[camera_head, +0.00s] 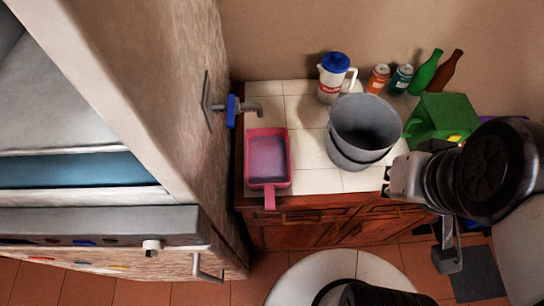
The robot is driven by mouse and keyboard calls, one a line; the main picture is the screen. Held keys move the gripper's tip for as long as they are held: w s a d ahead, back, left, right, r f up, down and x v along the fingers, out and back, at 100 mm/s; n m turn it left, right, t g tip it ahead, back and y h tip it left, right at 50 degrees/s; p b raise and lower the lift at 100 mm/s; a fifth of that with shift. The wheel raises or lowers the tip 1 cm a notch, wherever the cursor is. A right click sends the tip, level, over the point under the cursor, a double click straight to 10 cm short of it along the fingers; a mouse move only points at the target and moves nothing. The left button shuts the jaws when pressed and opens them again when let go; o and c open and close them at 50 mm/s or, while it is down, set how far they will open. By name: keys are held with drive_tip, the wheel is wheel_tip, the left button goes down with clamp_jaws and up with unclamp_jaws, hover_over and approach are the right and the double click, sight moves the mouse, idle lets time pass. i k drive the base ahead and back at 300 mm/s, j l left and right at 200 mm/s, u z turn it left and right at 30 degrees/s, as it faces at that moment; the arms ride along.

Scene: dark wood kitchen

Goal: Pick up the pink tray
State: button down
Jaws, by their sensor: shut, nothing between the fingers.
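The pink tray (283,182) lies on the left end of the white tiled counter, below the wall tap. Its inside looks dull purple, and its short pink handle points toward the counter's front edge and reaches over it. My gripper (390,186) is at the right, near the counter's front edge, seen from above. It is shut and empty. It is well to the right of the tray, with the grey bucket's side between them, and does not touch the tray. Part of my arm hides the right end of the counter.
A grey bucket (345,155) stands mid-counter. Behind it are a white jug with a blue lid (332,85), two cans (377,78), a green bottle (425,75) and a brown bottle (447,74). A green container (438,117) stands right. A blue-handled tap (231,111) juts from the left wall.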

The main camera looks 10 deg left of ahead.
sight(267, 165)
drive_tip(key=k+j+z, duration=0.2)
drive_tip(key=j+z, duration=0.2)
drive_tip(key=k+j+z, duration=0.2)
drive_tip(key=j+z, duration=0.15)
drive_tip(key=k+j+z, duration=0.4)
drive_tip(key=i, duration=0.1)
